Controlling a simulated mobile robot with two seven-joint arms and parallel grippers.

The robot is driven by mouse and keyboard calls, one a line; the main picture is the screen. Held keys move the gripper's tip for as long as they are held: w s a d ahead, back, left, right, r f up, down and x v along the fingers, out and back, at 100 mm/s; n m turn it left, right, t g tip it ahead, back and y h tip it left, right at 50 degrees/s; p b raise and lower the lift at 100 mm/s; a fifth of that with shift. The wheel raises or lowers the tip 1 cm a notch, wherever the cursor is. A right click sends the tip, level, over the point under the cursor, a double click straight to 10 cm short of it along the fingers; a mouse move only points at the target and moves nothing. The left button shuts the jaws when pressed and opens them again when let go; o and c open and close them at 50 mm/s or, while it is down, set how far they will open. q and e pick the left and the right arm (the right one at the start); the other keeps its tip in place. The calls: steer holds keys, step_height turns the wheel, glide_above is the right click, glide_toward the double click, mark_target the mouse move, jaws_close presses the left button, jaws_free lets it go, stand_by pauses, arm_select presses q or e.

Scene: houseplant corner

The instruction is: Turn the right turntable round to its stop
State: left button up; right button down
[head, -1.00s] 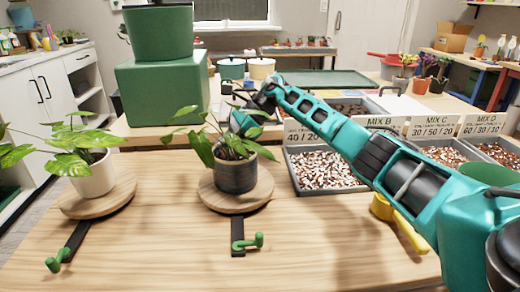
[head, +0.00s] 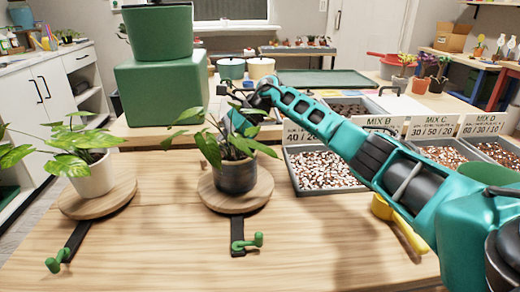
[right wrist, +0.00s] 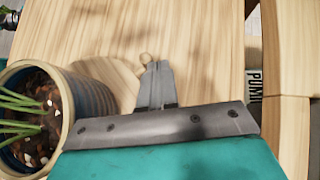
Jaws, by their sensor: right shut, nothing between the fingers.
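The right turntable (head: 236,203) is a round wooden disc on the table, with a dark glazed pot (head: 236,178) and leafy plant (head: 225,145) on it. A black strip (head: 237,235) with a green hooked piece (head: 248,243) lies at its front edge. My right gripper is behind the plant in the head view, its fingertips hidden by leaves. In the right wrist view, the gripper (right wrist: 155,85) is shut and empty beside the blue-brown pot (right wrist: 92,100). A small round wooden peg (right wrist: 146,58) is right at its fingertips; contact is unclear. My left gripper is out of view.
A left turntable (head: 97,201) holds a white pot (head: 95,178) with a plant. A tray of mixed pebbles (head: 322,168) stands to the right, beneath my right arm. A yellow scoop (head: 400,224) lies at the right.

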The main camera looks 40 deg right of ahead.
steer(key=p+v, duration=0.2)
steer(key=v, duration=1.1)
